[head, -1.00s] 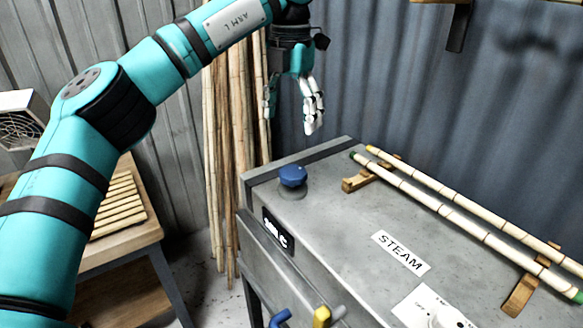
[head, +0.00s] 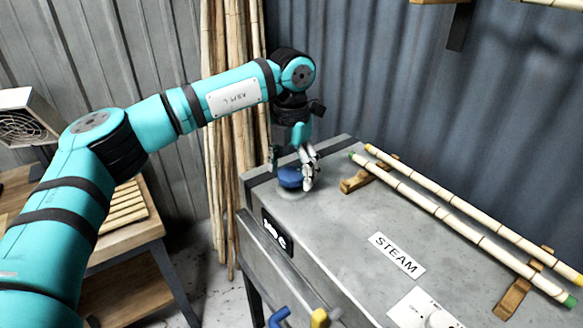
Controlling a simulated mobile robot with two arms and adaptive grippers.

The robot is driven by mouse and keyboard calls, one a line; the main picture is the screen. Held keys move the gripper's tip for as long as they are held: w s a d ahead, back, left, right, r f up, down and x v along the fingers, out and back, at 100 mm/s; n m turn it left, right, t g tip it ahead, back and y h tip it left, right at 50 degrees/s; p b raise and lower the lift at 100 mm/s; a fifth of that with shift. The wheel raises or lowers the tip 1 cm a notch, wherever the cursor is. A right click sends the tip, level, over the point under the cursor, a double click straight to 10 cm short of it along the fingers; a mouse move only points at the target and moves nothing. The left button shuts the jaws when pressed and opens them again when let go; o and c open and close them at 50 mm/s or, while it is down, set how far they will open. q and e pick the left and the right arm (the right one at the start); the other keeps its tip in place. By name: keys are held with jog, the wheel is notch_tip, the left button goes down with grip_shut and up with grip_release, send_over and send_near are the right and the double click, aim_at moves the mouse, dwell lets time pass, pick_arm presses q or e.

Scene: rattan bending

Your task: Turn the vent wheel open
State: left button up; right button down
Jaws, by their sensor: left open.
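The vent wheel, a blue round knob (head: 289,178), sits on top of the grey steam box (head: 330,235) near its far left corner. My left gripper (head: 292,178) points down over the knob, with its fingers on either side of it. The fingers are open. The white finger on the right hides part of the knob's right side, and I cannot tell whether either finger touches it. My right gripper is not in view.
Two rattan poles (head: 450,215) lie on wooden rests (head: 357,183) along the box's right side. A bundle of tall poles (head: 228,130) leans on the wall behind. Blue (head: 279,318) and yellow (head: 319,317) handles show at the box's front. A slatted wooden table (head: 120,240) stands at left.

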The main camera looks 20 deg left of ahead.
pick_arm(q)
jog(key=c, duration=1.2)
jog(key=shift+o, duration=0.2)
